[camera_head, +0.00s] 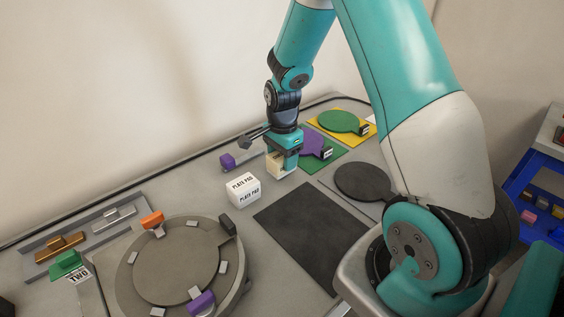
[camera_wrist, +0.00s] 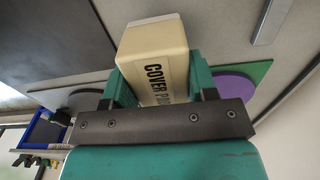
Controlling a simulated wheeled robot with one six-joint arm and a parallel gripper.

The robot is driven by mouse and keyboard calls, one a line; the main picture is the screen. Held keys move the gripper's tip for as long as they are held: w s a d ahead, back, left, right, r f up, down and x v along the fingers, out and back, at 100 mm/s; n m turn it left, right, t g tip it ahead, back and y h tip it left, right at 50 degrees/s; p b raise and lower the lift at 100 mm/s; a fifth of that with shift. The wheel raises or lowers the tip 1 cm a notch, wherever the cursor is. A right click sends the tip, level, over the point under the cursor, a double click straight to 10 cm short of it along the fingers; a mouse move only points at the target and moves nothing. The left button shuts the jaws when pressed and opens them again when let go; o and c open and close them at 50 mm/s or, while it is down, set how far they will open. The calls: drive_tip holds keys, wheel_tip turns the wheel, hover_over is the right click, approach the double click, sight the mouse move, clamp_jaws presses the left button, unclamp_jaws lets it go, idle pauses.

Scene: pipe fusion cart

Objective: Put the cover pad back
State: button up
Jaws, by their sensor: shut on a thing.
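The cover pad is a cream block with "COVER P…" lettering, the rest hidden by my gripper. It shows large in the wrist view (camera_wrist: 150,45) and smaller in the head view (camera_head: 275,167). My gripper (camera_head: 284,160) points down and is shut on it, with teal fingers on both sides of the block in the wrist view (camera_wrist: 158,85). The cover pad is low over the grey worktop, just behind and right of the white plate pad block (camera_head: 243,189). Whether its underside touches the worktop is hard to tell.
A purple block (camera_head: 227,161) stands left of my gripper. Right of it lie a purple disc (camera_head: 313,145) on a green sheet and a green disc (camera_head: 338,121) on a yellow sheet. A dark mat (camera_head: 312,235), a dark disc (camera_head: 361,181) and a round fixture (camera_head: 175,262) are nearer.

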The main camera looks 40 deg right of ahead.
drive_tip(key=shift+f, duration=1.05)
drive_tip(key=shift+f, duration=0.15)
drive_tip(key=o, duration=1)
drive_tip(key=shift+o, duration=0.2)
